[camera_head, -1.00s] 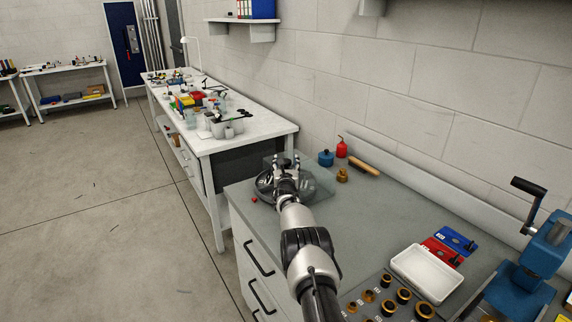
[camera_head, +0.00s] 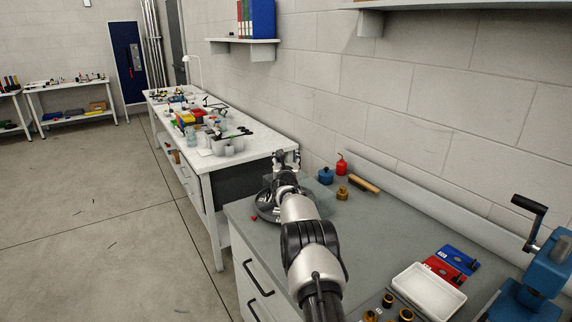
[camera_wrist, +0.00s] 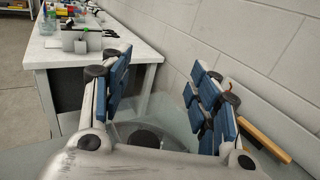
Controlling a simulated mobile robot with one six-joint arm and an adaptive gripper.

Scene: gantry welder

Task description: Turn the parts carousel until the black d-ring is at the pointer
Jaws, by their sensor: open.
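The parts carousel (camera_head: 268,212) is a dark round tray near the far left corner of the grey bench, largely hidden behind my arm in the head view. In the wrist view a round grey shape with a dark disc, probably part of the carousel (camera_wrist: 143,138), shows low between the fingers. My gripper (camera_head: 287,158) is over the carousel's far side, with its fingers pointing up and away. In the wrist view my gripper (camera_wrist: 160,85) is open, with blue pads apart and nothing between them. I cannot make out the black d-ring or the pointer.
A white tray (camera_head: 428,288) is nearer; the wall closes the right side.

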